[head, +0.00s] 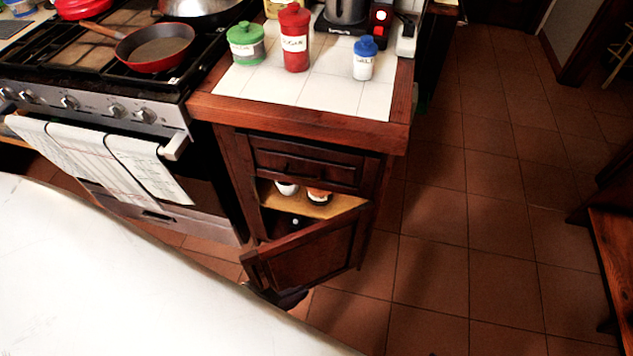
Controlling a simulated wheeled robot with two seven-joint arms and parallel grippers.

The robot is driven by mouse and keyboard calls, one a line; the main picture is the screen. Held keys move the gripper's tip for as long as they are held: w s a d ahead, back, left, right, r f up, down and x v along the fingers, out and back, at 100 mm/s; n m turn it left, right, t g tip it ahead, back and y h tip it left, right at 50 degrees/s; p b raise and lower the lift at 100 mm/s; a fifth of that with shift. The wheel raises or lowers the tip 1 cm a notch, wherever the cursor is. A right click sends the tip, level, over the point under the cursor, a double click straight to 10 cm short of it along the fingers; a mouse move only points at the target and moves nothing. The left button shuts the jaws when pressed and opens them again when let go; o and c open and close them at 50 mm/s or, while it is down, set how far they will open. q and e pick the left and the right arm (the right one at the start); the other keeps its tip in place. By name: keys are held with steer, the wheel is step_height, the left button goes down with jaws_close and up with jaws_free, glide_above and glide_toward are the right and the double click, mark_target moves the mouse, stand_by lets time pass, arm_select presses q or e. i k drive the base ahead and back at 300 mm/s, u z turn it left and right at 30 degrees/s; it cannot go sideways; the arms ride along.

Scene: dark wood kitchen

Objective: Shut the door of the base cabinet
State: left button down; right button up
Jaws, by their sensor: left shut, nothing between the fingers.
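The base cabinet (240,180) is dark wood and stands under a tiled counter, right of the stove. Its door (318,252) is hinged on the right and stands partly open, its free edge swung out to the left and toward me. Above the door's top edge I see a shelf (335,207) inside with small white-and-dark items on it. My left gripper (285,299) is a dark shape low by the free end of the door, partly hidden. It is shut and empty; I cannot tell whether it touches the door. My right gripper is not in view.
A closed drawer (305,165) sits above the door opening. The stove (90,105) with hanging towels (95,160) is at left. Canisters, including a red one (294,40), stand on the counter. A large white surface fills the lower left. Tiled floor (440,260) is clear at right.

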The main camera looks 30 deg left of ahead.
mark_target(311, 256)
steer(key=k, duration=1.25)
steer(key=u, duration=0.65)
steer(key=i, duration=0.9)
steer(key=z, duration=0.2)
steer(key=k, duration=0.4)
steer(key=z, duration=0.45)
steer(key=i, duration=0.4)
steer(key=u, duration=0.5)
